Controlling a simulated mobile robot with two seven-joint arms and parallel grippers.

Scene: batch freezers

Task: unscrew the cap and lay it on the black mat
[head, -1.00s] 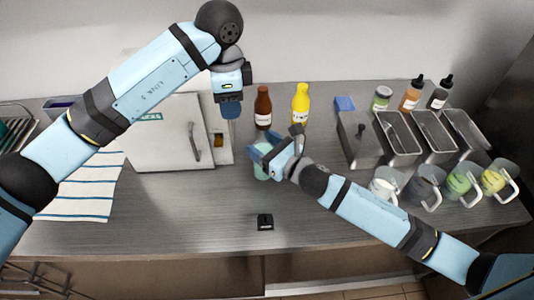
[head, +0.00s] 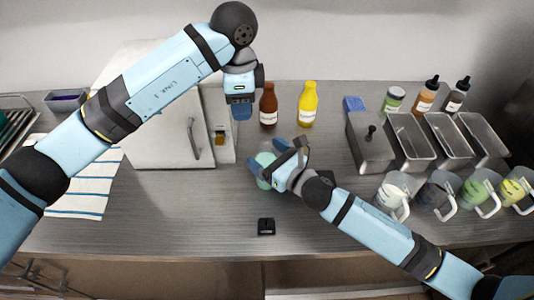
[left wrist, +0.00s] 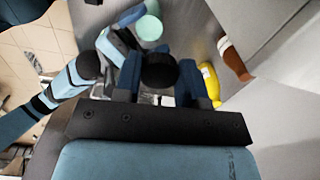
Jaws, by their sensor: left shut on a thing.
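My left gripper (head: 242,112) points down, high over the counter in front of the white freezer. In the left wrist view its blue fingers are shut on a round black cap (left wrist: 160,72). The cap is clear of the pale green bottle (head: 265,160), which also shows at the top of the left wrist view (left wrist: 149,28). My right gripper (head: 268,160) has its fingers on both sides of that bottle and appears shut on it. A small black square thing (head: 266,227), perhaps the mat, lies near the counter's front edge. A dark patch behind my right wrist is mostly hidden.
The white freezer (head: 170,140) stands at left by a striped towel (head: 80,200). A brown bottle (head: 268,106) and a yellow bottle (head: 308,106) stand at the back. Steel bins (head: 410,140) and several jugs (head: 396,192) fill the right. The front middle counter is mostly clear.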

